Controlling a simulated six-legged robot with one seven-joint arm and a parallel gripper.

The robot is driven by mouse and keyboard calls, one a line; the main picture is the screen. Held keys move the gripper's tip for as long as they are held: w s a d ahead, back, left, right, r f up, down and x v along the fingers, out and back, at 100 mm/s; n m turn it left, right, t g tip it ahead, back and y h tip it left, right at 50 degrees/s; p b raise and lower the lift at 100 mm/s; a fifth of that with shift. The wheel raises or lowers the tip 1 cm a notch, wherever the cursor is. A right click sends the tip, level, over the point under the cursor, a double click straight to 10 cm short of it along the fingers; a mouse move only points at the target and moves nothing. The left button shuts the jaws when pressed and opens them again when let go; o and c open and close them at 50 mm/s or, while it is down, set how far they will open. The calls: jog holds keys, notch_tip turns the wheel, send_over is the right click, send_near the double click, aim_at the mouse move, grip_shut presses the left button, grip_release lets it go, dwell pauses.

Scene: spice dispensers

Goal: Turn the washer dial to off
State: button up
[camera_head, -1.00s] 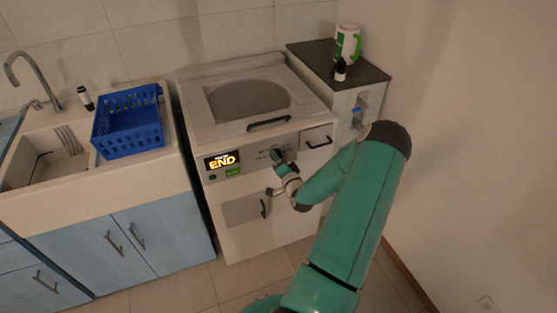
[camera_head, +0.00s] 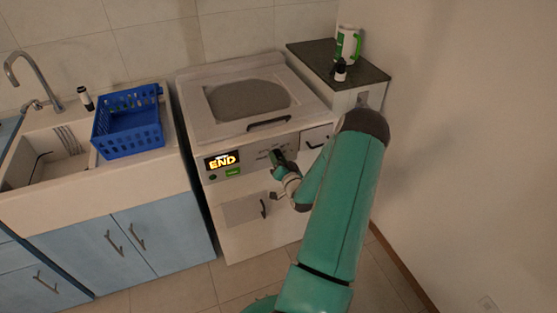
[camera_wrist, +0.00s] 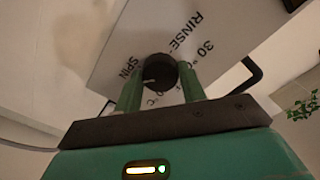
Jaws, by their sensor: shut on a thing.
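The washer (camera_head: 240,200) is a white top-loading machine with a lit display (camera_head: 222,161) that reads "END". In the wrist view the dial (camera_wrist: 160,72) is a dark round knob with a pale pointer line, on a white panel (camera_wrist: 185,30) with printed labels such as "SPIN", "RINSE" and "30 °C". My gripper (camera_wrist: 161,88) has its two green fingers closed on either side of the dial. The head view shows my gripper (camera_head: 278,156) at the right part of the washer's front panel, covering the dial. I cannot read which setting the pointer marks.
A black handle (camera_head: 268,124) is just above the gripper, and a drawer handle (camera_head: 318,141) is to its right. A blue basket (camera_head: 128,123) sits by the sink on the left.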

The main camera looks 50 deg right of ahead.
jog(key=n, duration=0.6)
jog(key=shift+n, duration=0.3)
jog(key=n, duration=1.2)
jog(key=shift+n, duration=0.4)
jog(key=n, duration=0.6)
jog(key=shift+s+d, duration=0.1)
jog(key=o, duration=1)
jog(key=v, duration=1.3)
jog(key=shift+s+a, duration=0.2)
jog(key=shift+s, duration=0.1)
